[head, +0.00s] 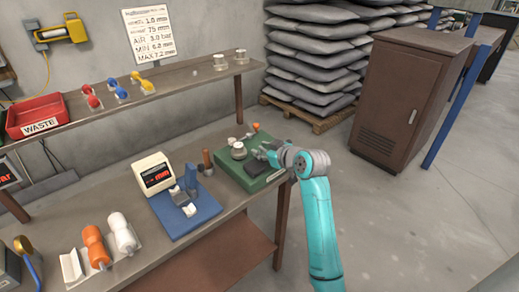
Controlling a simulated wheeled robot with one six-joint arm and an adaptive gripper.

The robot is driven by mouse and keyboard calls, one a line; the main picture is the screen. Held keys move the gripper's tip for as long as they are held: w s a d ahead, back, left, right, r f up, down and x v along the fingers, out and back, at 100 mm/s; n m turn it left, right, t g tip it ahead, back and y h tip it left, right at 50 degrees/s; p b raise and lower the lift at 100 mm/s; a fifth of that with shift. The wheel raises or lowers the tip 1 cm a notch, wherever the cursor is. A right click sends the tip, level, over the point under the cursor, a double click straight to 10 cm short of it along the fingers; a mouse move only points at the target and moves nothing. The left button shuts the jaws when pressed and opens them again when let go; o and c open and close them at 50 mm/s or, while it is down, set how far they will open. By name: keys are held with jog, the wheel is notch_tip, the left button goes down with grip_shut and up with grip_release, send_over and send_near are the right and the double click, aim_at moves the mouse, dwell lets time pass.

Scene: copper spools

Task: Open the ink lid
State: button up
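A green box or tray (228,167) sits at the right end of the workbench. A small pale jar (238,151) stands on it, possibly the ink container. A small light cap-like piece (232,141) shows at the jar's top, but whether it is the ink lid, and whether it is seated, is too small to tell. A dark flat pad (254,168) lies nearer the front of the green tray. My gripper (262,152) reaches in from the right, over the tray, just right of the jar. Its fingers are small and partly merged with the background, so their opening is unclear.
A blue stand (200,212) and a white display unit (153,172) are left of the tray. A brown wooden handle (207,159) stands close beside it. The shelf (165,83) above holds a red waste bin (38,116). Open floor lies right of the bench.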

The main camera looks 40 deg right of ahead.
jog(key=shift+x, duration=0.9)
grip_shut()
